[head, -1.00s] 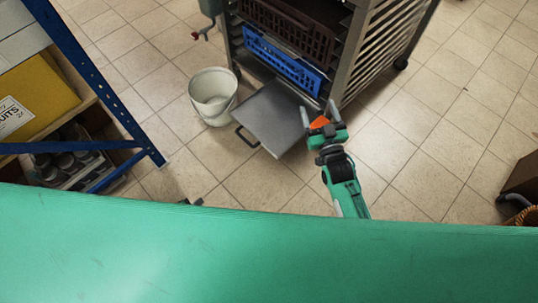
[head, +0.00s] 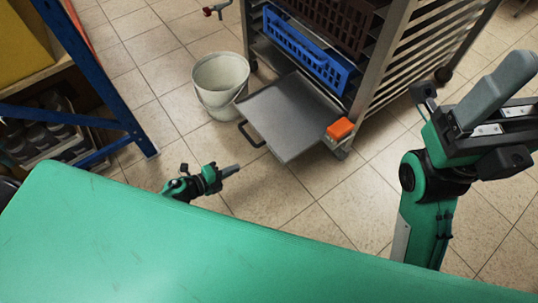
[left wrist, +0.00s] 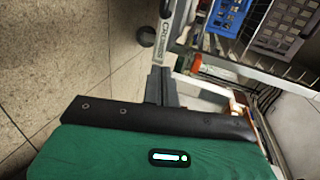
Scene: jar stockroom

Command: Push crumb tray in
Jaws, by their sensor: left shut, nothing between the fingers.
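The crumb tray (head: 285,112) is a flat grey metal sheet with a dark handle (head: 252,136) at its front left edge. It sticks out from the bottom of the metal rack (head: 378,70). My left gripper (head: 232,170) is shut and empty in front of the tray, apart from it, pointing right. Its closed fingers also show in the left wrist view (left wrist: 160,82). My right gripper (head: 500,95) is large and close at the right, away from the tray; its finger gap is unclear.
An orange block (head: 341,129) sits at the tray's right corner by the rack's foot. A white bucket (head: 220,85) stands left of the tray. Blue (head: 305,52) and brown (head: 335,22) crates fill the rack above. A blue shelf (head: 100,90) is at left. Floor before the tray is clear.

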